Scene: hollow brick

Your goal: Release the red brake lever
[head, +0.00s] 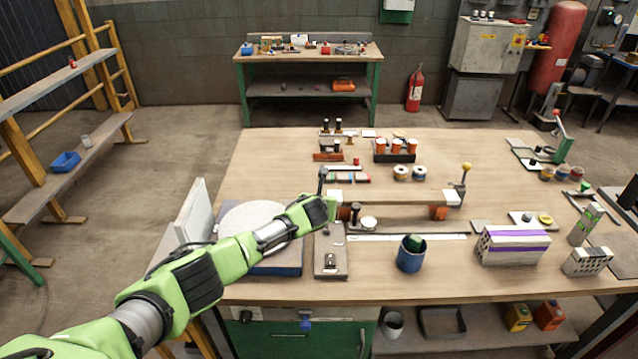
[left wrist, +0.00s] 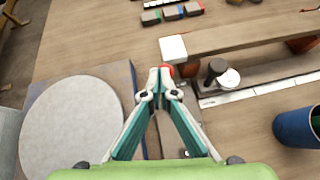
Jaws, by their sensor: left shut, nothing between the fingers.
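My left gripper (head: 331,207) reaches over the workbench, beside the left end of a long wooden bar. In the left wrist view its fingers (left wrist: 160,76) are closed together and hold nothing. A small red piece (left wrist: 169,69) shows just beyond the fingertips, mostly hidden by them. It may be the red lever's end, but I cannot tell, nor whether the fingers touch it. A white block (left wrist: 173,48) sits just beyond it on the bar's end. My right gripper is in neither view.
A round grey disc (left wrist: 72,126) on a blue base lies left of the gripper. A blue cup (head: 411,254) stands to the right. A dark upright post (head: 322,178) rises just behind the gripper. A yellow-knobbed lever (head: 465,175) and a red-knobbed green lever (head: 560,135) stand farther right.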

